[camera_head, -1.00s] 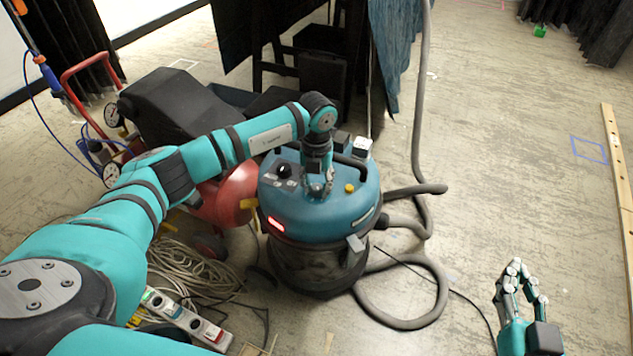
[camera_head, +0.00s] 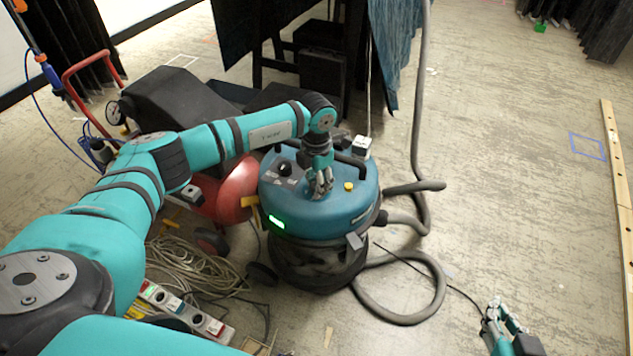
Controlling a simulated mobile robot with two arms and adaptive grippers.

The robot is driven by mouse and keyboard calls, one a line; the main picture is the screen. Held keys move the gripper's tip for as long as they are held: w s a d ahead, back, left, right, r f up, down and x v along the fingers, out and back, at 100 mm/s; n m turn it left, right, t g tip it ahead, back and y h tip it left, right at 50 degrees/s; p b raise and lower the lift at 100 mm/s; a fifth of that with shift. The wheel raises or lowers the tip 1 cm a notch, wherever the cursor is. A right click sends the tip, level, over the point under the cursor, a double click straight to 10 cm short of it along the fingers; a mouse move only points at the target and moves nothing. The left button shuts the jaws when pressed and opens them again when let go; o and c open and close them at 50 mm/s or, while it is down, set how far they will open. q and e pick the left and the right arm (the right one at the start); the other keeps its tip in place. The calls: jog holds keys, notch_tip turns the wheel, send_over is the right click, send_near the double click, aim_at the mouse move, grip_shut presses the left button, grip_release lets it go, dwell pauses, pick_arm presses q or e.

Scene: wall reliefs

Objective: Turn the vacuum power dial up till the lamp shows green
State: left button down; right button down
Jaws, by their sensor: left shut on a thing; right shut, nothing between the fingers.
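The vacuum (camera_head: 330,220) is a blue-topped drum on a dark base, standing upright on the floor. Its lamp (camera_head: 277,222), on the front left of the blue top, glows green. My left gripper (camera_head: 320,190) points down onto the top of the vacuum and is shut on the power dial, which its fingers hide. A black knob (camera_head: 284,169) on a small dark panel and a yellow button (camera_head: 348,186) show on either side of the fingers. My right gripper (camera_head: 498,315) is shut and empty, low at the right above the floor, apart from the vacuum.
A grey hose (camera_head: 424,120) runs from the vacuum's right side and loops on the floor. A red tank (camera_head: 232,190) stands close at its left. Coiled cable (camera_head: 195,270) and a power strip (camera_head: 190,315) lie at front left. The floor at right is mostly clear.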

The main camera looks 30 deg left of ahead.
dwell(0.4)
pick_arm(q)
jog(key=c, duration=1)
grip_release()
jog(key=shift+r, duration=0.1)
notch_tip(320, 180, up, 12)
jog(key=shift+f, duration=0.1)
jog(key=shift+d, duration=0.1)
